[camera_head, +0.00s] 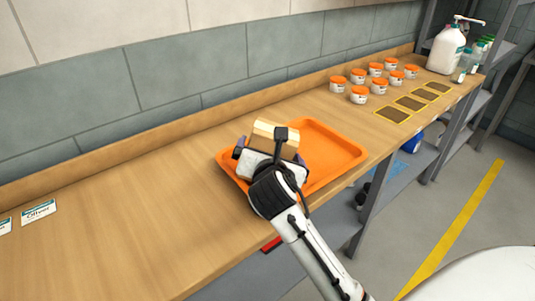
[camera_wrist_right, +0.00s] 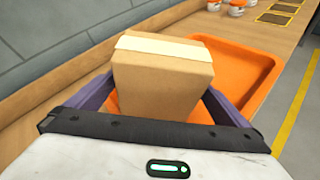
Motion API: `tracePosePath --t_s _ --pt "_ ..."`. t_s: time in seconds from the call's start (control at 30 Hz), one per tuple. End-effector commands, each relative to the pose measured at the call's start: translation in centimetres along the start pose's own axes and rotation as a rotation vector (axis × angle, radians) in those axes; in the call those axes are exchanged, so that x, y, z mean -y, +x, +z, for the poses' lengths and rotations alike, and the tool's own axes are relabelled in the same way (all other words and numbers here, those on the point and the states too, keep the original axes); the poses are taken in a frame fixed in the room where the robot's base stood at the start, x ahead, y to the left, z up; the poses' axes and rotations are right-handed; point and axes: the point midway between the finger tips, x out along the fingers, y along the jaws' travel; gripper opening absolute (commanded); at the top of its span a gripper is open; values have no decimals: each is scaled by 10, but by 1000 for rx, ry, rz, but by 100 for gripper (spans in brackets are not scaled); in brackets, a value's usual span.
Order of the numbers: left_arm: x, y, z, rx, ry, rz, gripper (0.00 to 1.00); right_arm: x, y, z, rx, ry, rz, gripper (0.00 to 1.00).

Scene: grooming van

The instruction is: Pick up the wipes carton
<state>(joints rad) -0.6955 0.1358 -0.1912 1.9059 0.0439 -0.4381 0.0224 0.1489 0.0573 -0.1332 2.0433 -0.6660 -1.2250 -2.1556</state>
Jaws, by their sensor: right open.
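The wipes carton (camera_head: 270,136) is a brown cardboard box with a pale tape strip along its top. It is at the left part of the orange tray (camera_head: 335,150) on the wooden counter. In the right wrist view the carton (camera_wrist_right: 162,82) stands straight ahead, between the two purple fingers of my right gripper (camera_wrist_right: 160,105). The right gripper is open, with one finger on each side of the carton; whether they touch it is hidden. In the head view my wrist covers the carton's lower part. My left gripper is not in view.
Several orange-lidded jars (camera_head: 359,94) stand on the counter past the tray, beside dark yellow-edged pads (camera_head: 393,114). A white pump bottle (camera_head: 446,49) stands at the far end. A name card (camera_head: 39,212) lies at left. The counter between card and tray is clear.

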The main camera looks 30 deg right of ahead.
Motion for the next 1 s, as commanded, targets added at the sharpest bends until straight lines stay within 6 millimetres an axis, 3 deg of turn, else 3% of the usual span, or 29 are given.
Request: tracePosePath --t_s 0.13,0.37,0.7,1.0 --pt "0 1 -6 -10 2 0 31 -1 14 1 1 0 1 100" --pt "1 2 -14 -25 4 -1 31 0 16 0 0 0 1 100" --pt "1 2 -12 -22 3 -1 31 -1 15 2 5 1 3 46" --pt "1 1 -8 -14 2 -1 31 -4 13 9 7 4 4 44"
